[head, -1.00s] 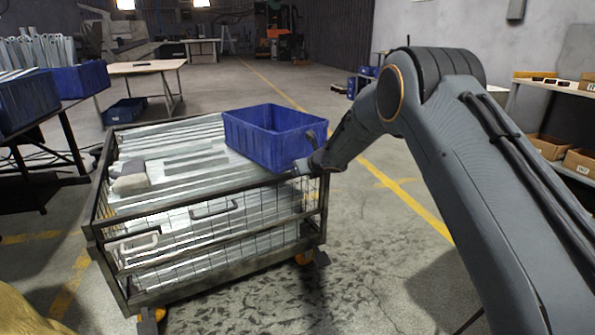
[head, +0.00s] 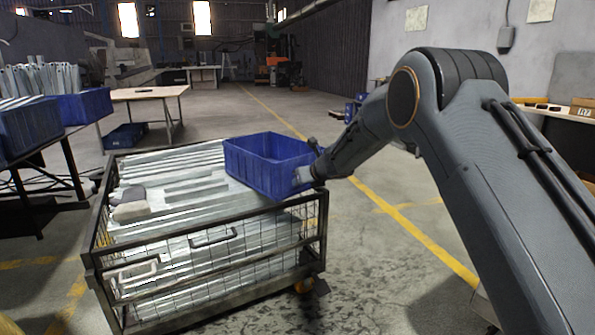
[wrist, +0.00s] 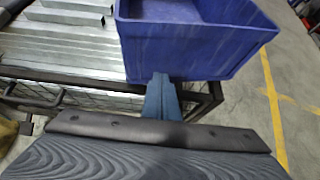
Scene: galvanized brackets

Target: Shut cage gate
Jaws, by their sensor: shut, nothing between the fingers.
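The wire-mesh cage cart (head: 97,262) stands left of centre in the head view, loaded with galvanized brackets (head: 170,185). Its near side has the gate (head: 205,265), a framed mesh panel with a dark handle (head: 212,238). I cannot tell whether the gate is fully shut. My gripper (head: 300,178) is at the cage's near right top corner, beside the blue bin. In the wrist view my gripper's fingers (wrist: 160,97) are together and empty, in front of the bin and over the cage's dark top rail (wrist: 75,78). Contact with the bin or rail is unclear.
The blue bin (head: 268,165) sits on the load at the cage's right end. Other blue bins stand on a rack (head: 25,125) at left. A work table (head: 150,95) is behind. Floor right of the cage, by the yellow line (head: 425,235), is open.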

